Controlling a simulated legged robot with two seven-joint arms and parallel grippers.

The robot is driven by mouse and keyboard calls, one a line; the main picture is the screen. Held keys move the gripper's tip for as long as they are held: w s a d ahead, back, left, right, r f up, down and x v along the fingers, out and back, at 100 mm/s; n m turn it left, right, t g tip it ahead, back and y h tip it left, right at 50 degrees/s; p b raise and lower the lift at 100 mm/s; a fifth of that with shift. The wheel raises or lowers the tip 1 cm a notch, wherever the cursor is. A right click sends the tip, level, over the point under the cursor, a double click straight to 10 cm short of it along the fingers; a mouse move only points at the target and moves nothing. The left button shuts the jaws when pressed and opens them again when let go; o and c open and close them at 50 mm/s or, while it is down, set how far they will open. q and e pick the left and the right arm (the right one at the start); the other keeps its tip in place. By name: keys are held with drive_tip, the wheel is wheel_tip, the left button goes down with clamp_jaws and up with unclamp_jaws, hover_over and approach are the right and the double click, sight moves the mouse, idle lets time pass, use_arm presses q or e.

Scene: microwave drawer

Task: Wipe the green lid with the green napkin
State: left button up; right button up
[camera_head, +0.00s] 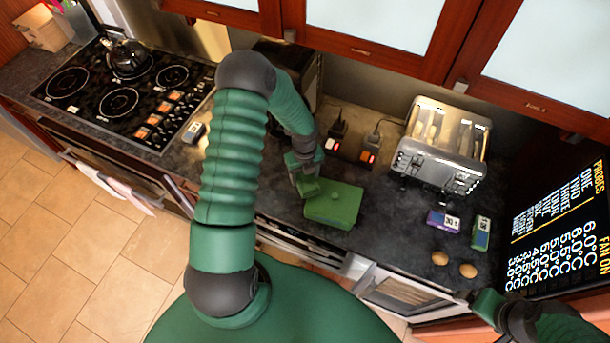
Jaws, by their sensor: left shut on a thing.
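The green lid (340,208) lies flat on the dark counter near its front edge, left of the toaster. My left gripper (304,177) points down at the lid's upper-left corner. It is shut on a small green thing, which looks like the green napkin (307,188). The napkin is at the lid's edge; whether it touches the lid I cannot tell. The similar greens make the fingers hard to separate from it. My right gripper (486,302) is at the lower right, near the counter's front edge, and its fingers are not clear.
A silver toaster (444,150) stands right of the lid. Two eggs (454,264) and small boxes (443,221) lie on the right counter. A socket strip (350,150) is behind. A stove with a kettle (127,58) is at left. Partly open drawers (400,290) stand below the counter edge.

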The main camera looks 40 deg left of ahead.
use_arm(q)
wheel_tip(320, 180, up, 2)
drive_tip(key=shift+r+p, duration=0.2)
drive_tip(key=shift+p, duration=0.45)
drive_tip(key=shift+f, duration=0.1)
use_arm(e)
drive_tip(key=shift+v, duration=0.95)
drive_tip(key=shift+w+a, duration=0.1)
use_arm(q)
wheel_tip(320, 180, up, 3)
drive_tip(key=p, duration=0.2)
drive_tip(key=shift+p, duration=0.4)
use_arm(e)
drive_tip(key=v, duration=0.3)
drive_tip(key=shift+w, duration=0.4)
